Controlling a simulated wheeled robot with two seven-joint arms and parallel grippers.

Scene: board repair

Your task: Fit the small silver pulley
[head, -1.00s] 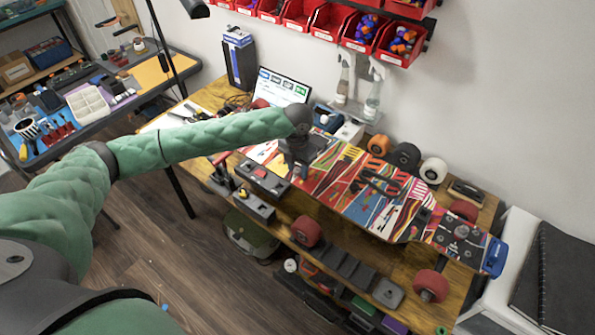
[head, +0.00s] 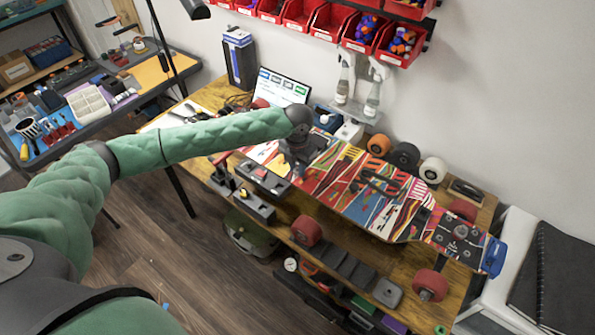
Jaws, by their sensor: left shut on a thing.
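My left gripper (head: 298,152) points down at the left end of a colourful skateboard deck (head: 345,185) on the wooden workbench. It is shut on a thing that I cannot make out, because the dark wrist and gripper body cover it. The small silver pulley is not clearly visible anywhere. The deck lies with its underside up. At its right end is a truck (head: 460,232) with a dark red wheel (head: 430,285) on the near side. Another dark red wheel (head: 306,231) shows at the near left. My right gripper is not in view.
Orange, black and white wheels (head: 433,170) stand behind the deck. Spray bottles (head: 372,97) and a lit screen (head: 283,87) are at the back. Dark holders (head: 255,205) and a grey tray (head: 345,267) line the front edge. Red bins (head: 402,42) hang above.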

